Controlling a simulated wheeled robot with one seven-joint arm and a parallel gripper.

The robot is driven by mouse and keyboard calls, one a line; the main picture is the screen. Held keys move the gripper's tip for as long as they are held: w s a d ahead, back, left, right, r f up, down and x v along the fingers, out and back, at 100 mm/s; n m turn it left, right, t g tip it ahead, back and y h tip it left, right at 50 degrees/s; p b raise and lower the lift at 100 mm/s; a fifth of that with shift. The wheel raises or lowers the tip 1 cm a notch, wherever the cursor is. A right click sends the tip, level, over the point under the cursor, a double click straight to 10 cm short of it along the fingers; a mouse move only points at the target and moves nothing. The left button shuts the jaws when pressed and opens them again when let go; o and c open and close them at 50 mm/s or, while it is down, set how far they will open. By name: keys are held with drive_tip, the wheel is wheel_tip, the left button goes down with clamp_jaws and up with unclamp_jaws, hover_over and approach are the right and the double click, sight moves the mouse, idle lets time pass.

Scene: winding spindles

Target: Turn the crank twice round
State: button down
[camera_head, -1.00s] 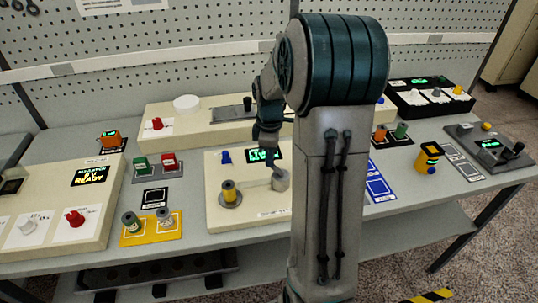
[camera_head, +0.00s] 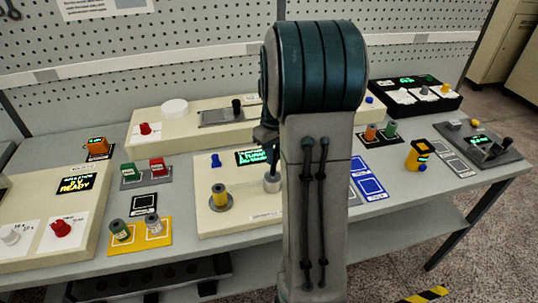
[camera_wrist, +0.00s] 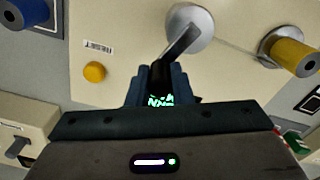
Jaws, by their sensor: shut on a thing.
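The crank has a round grey hub (camera_head: 272,183) on the front cream winding unit (camera_head: 240,222). In the wrist view its hub (camera_wrist: 190,25) is at the top, and a dark crank arm (camera_wrist: 182,42) runs from it down to my gripper (camera_wrist: 158,84). My gripper is shut on the crank's handle, which is mostly hidden between the fingers. In the head view my own arm hides most of my gripper. A yellow spool (camera_head: 220,195) stands on a grey disc left of the hub. A lit green display (camera_head: 256,157) is behind the hub, partly covered.
A blue knob (camera_head: 215,160) is behind the spool. A yellow tray (camera_head: 140,246) with spools is to the left. Blue-marked pads (camera_head: 370,186) and a yellow device (camera_head: 416,155) are to the right. A longer cream unit (camera_head: 180,132) stands behind.

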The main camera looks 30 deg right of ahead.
drive_tip(key=m, duration=0.2)
drive_tip(key=s+d+m, duration=0.1)
drive_tip(key=s+m, duration=0.1)
drive_tip(key=m, duration=0.1)
drive_tip(key=shift+d+m+b, duration=0.3)
drive_tip(key=shift+b, duration=0.05)
drive_tip(key=m, duration=0.2)
drive_tip(key=s+m, duration=0.2)
drive_tip(key=m, duration=0.1)
drive_tip(key=shift+s+d+m, duration=0.1)
drive_tip(key=shift+d+m, duration=0.15)
drive_tip(key=shift+m, duration=0.05)
drive_tip(key=m, duration=0.1)
drive_tip(key=s+m, duration=0.1)
drive_tip(key=m, duration=0.1)
drive_tip(key=shift+s+a+r, duration=0.1)
drive_tip(key=shift+s+a, duration=0.1)
drive_tip(key=shift+s, duration=0.05)
drive_tip(key=shift+s+a+m+p, duration=0.2)
drive_tip(key=shift+s+m+p, duration=0.15)
drive_tip(key=shift+m, duration=0.7)
drive_tip(key=shift+s+a+m+p, duration=0.25)
drive_tip(key=shift+s+m, duration=0.1)
drive_tip(key=shift+m, duration=0.7)
drive_tip(key=c, duration=1.3)
unclamp_jaws()
drive_tip(key=shift+s, duration=0.1)
